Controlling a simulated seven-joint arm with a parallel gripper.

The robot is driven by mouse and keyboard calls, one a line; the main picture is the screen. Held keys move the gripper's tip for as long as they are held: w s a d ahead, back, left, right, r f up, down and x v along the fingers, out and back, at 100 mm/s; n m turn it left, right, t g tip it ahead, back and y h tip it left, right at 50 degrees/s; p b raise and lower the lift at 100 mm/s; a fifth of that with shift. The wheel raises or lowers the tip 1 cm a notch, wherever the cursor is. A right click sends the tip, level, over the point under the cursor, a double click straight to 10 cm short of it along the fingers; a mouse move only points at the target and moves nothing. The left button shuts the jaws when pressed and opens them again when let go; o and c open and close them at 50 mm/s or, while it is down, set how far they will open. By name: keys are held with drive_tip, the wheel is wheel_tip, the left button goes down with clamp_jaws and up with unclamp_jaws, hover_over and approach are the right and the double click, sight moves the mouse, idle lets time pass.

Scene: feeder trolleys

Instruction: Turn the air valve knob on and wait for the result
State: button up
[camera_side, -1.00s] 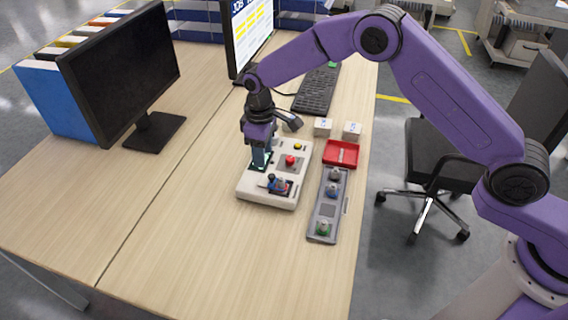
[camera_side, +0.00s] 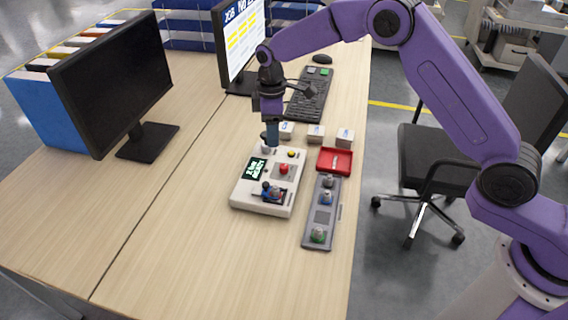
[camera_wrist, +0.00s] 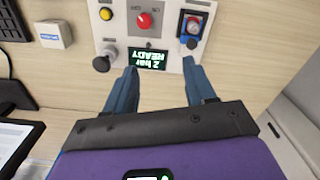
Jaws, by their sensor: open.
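The pale control box (camera_side: 246,204) sits on the desk. A red knob (camera_side: 284,169) stands on it, with small lettering above it in the wrist view (camera_wrist: 144,20). I cannot read its pointer's direction surely. The lit display (camera_side: 257,168) carries green-white text; upside down in the wrist view (camera_wrist: 147,59), it reads "2 bar READY". A grey round knob (camera_wrist: 101,64) sits beside the display. My gripper (camera_side: 271,143) is above the box's far left corner. In the wrist view my gripper (camera_wrist: 160,75) is open, its fingers apart and empty, and the red knob is beyond them.
A fitting with a blue part and a red top (camera_wrist: 194,30) is on the box. A red tray (camera_side: 335,172), a grey strip with several fittings (camera_side: 311,240) and white blocks (camera_side: 345,138) stand nearby. Two monitors and a keyboard (camera_side: 309,97) are farther back. The front desk is clear.

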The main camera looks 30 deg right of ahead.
sight(284, 166)
drive_tip(key=d+r+n, duration=0.2)
drive_tip(key=d+r, duration=0.1)
drive_tip(key=d, duration=0.1)
drive_tip(key=f, duration=1.1)
drive_tip(key=w+f, duration=0.1)
drive_tip(key=f, duration=0.5)
drive_tip(key=shift+a+f, duration=0.15)
drive_tip(key=shift+f, duration=0.1)
clamp_jaws()
drive_tip(key=shift+s, duration=0.1)
